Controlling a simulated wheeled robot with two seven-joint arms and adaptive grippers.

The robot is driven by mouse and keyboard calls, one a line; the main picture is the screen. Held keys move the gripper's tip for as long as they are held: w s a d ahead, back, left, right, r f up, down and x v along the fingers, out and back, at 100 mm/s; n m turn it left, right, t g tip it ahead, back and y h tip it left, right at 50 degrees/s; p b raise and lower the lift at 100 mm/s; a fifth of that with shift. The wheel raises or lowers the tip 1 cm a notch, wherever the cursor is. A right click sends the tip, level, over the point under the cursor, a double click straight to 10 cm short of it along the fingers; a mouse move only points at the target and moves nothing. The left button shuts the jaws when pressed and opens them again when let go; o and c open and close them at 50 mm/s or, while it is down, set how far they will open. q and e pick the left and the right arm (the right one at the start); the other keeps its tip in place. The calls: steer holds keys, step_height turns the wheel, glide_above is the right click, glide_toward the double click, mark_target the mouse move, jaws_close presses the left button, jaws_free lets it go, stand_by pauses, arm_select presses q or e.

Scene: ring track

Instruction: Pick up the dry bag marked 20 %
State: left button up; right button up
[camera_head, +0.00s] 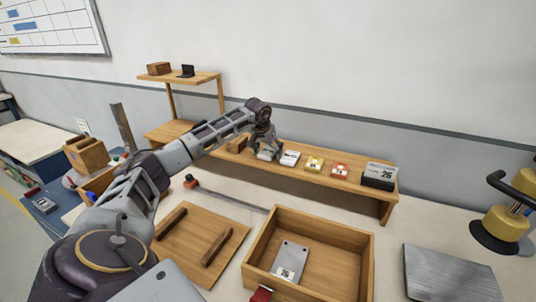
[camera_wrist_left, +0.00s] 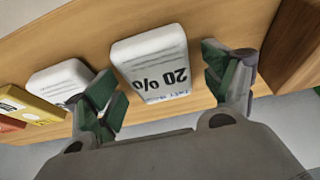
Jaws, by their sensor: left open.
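The dry bag marked 20 % is a small white packet with dark print (camera_wrist_left: 150,52). It stands on the wooden shelf (camera_head: 300,178), and in the head view it shows only partly, under my left gripper (camera_head: 265,146). In the left wrist view my left gripper (camera_wrist_left: 168,92) is open, with one green-padded finger on each side of the bag. The fingers look apart from its sides; I cannot tell whether either touches. A second white bag (camera_head: 290,158) stands just right of it, and shows beside the left finger in the wrist view (camera_wrist_left: 62,76).
A wooden block (camera_head: 237,145) is left of the gripper. Below stand an open wooden box (camera_head: 337,228) and a lid with handles (camera_head: 185,240).

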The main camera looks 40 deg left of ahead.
mark_target(268, 151)
stand_by(0.3)
arm_select(q)
steer(key=shift+s+f, duration=0.1)
steer(key=c, duration=1.1)
step_height(268, 151, up, 11)
steer(key=shift+f, duration=0.2)
stand_by(0.6)
